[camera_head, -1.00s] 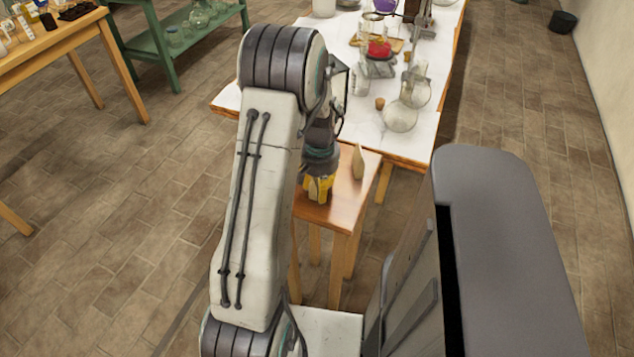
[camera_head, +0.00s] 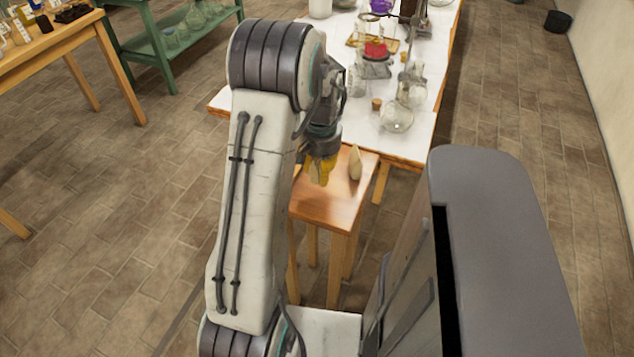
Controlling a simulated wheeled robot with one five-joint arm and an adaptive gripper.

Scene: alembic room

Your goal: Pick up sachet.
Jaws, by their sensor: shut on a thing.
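My gripper (camera_head: 320,169), with yellow fingers, is above the small wooden stool-like table (camera_head: 325,208). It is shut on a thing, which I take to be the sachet. The fingers and my arm hide it, so its shape and colour cannot be made out. The gripper appears raised clear of the wooden top. A beige, pointed, upright object (camera_head: 355,163) stands on the small table just right of the gripper, apart from it.
A long white-topped table (camera_head: 420,135) with glass flasks (camera_head: 397,117), a cork (camera_head: 376,104) and a red item (camera_head: 375,50) stands behind. A green shelf (camera_head: 165,45) and a wooden table (camera_head: 60,40) are at the left. Open brick floor lies at left.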

